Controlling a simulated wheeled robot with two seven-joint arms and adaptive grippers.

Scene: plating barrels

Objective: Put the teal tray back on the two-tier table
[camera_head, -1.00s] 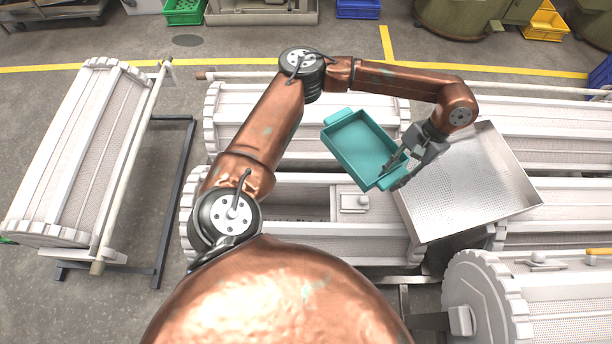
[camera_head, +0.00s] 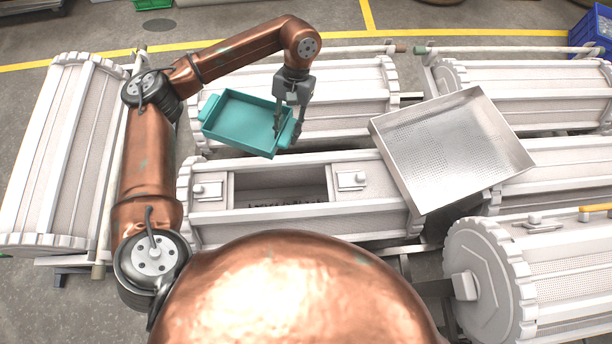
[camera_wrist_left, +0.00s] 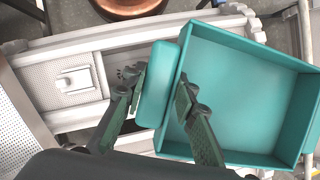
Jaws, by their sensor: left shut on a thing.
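The teal tray (camera_head: 240,120) is empty and hangs in the air above the white barrels in the head view. My left gripper (camera_head: 284,132) is shut on the tray's right-hand end. In the left wrist view the tray (camera_wrist_left: 250,90) fills the right side, and the fingers (camera_wrist_left: 160,100) of my left gripper straddle its handle flange. The tray looks slightly tilted in the head view. I cannot make out a two-tier table in these views. My right gripper is not in view.
A perforated metal tray (camera_head: 450,145) lies over the barrels right of centre. A barrel with an open hatch (camera_head: 280,186) lies below the teal tray. More barrels fill the right. Grey floor shows at the back.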

